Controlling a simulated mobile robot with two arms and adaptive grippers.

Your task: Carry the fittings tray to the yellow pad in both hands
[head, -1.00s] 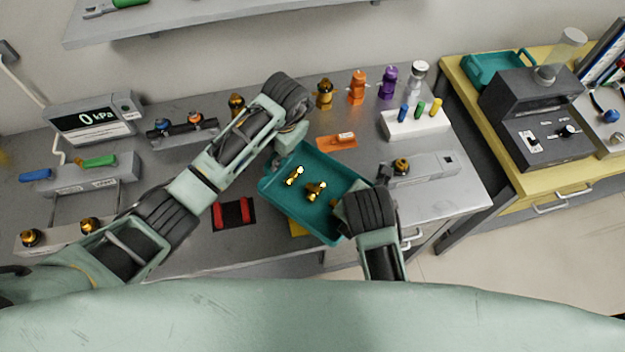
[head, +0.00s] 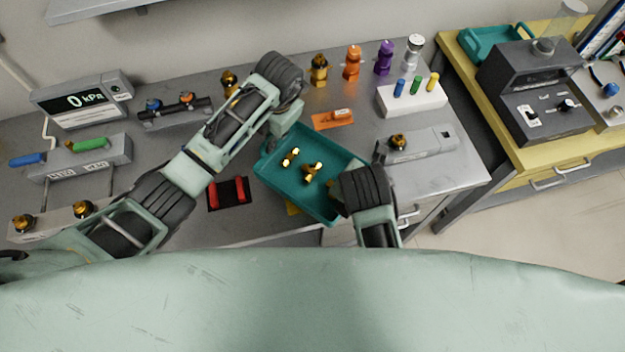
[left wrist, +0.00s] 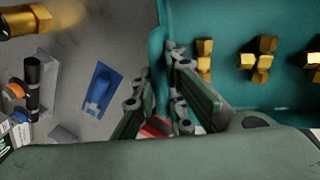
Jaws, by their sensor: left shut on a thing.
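The teal fittings tray (head: 325,152) is at the front edge of the grey bench, with several brass fittings (head: 312,172) lying in it. My left gripper (left wrist: 166,72) is shut on the tray's wall, seen in the left wrist view; in the head view it is at the tray's upper left. My right gripper (head: 345,205) is at the tray's right side. Its fingers are hidden behind my own wrist, so I cannot tell if they grip. A small part of the yellow pad (head: 292,208) shows below the tray's lower left edge; the rest is hidden.
A red block piece (head: 229,193) on a black base lies left of the tray. An orange holder (head: 334,119) lies just behind it. A grey fixture (head: 425,145) and a white rack (head: 412,98) stand to the right.

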